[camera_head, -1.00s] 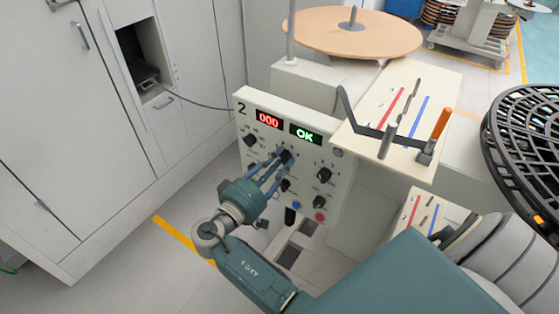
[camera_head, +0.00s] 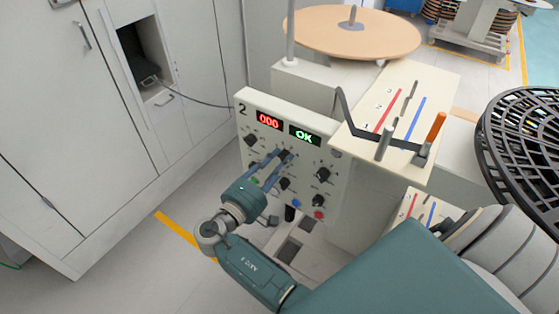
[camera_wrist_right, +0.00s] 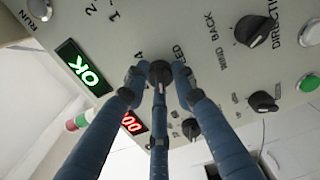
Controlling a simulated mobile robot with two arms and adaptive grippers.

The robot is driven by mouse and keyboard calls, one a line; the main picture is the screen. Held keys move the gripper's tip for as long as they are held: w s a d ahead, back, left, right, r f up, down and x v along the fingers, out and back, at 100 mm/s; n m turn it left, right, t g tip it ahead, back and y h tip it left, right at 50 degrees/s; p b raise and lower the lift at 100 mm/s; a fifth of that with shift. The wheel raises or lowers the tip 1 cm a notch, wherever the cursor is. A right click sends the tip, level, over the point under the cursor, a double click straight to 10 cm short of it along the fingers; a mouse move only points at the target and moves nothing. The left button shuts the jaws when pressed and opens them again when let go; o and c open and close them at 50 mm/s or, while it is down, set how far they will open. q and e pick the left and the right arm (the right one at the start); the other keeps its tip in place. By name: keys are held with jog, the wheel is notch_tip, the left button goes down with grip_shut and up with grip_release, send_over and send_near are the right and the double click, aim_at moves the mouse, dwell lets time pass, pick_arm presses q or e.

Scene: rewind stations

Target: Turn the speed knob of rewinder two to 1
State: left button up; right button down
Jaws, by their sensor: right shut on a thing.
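The rewinder two panel (camera_head: 243,150) is a pale control box marked "2". Its red display (camera_head: 268,121) reads 000 and its green display (camera_head: 305,134) reads OK. My right gripper (camera_head: 284,156) reaches its upper middle. In the right wrist view, the blue fingers of my right gripper (camera_wrist_right: 160,82) are shut around the dark speed knob (camera_wrist_right: 160,70), whose label is partly covered. The fingers hide much of the knob, so its pointer setting cannot be read clearly. My left gripper is not in view.
Other black knobs surround the held one, including a direction knob (camera_wrist_right: 256,30) and a lower right knob (camera_head: 321,174). A red button (camera_head: 319,214) is near the panel's bottom. A lever plate with an orange handle (camera_head: 436,127) stands right. White cabinets (camera_head: 90,130) stand left.

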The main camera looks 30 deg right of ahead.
jog(key=shift+w+r, duration=0.2)
jog(key=shift+r, duration=0.1)
jog(key=c, duration=1.6)
grip_release()
jog(key=shift+o, duration=1)
jog(key=shift+f, duration=0.25)
